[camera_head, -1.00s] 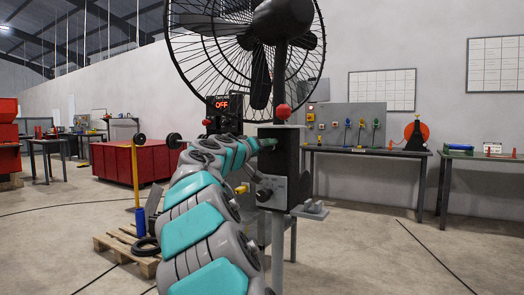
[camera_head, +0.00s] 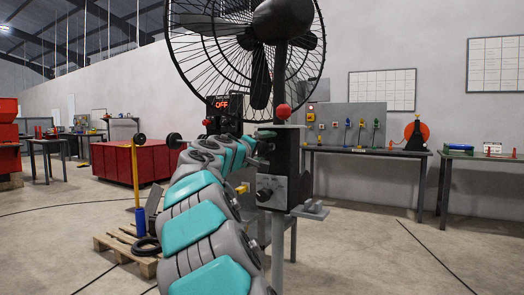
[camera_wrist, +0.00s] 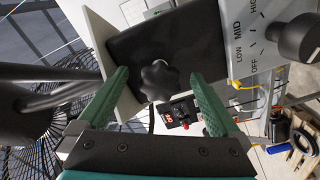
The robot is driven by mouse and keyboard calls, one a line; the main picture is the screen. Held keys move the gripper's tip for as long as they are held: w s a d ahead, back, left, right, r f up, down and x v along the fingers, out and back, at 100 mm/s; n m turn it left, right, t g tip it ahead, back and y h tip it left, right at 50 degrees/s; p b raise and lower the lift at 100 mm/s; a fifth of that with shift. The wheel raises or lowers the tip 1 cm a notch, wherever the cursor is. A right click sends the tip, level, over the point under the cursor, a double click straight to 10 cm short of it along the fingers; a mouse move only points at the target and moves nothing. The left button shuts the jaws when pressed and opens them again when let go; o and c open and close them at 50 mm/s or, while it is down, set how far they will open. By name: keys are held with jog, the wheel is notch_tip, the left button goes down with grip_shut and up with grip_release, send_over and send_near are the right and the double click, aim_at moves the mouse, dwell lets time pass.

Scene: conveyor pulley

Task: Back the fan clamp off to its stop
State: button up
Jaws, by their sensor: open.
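The fan clamp's black star-shaped knob (camera_wrist: 158,84) sits on a dark plate in the wrist view. My gripper (camera_wrist: 158,73) is open, with one green finger on each side of the knob. Gaps show between the knob and both fingers, so I see no contact. In the head view my gripper (camera_head: 264,146) is at the left side of the black fan housing (camera_head: 291,150), and the knob is hidden there. The large black caged fan (camera_head: 262,50) stands above the housing.
A speed dial (camera_wrist: 298,40) with LOW, MID and OFF marks is close to the right finger. A small display (camera_head: 222,104) reads OFF.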

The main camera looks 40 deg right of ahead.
aim_at(263, 148)
jog(key=shift+a, duration=0.1)
jog(key=shift+b+v, duration=1.05)
jog(key=shift+v, duration=2.4)
jog(key=shift+s, duration=0.1)
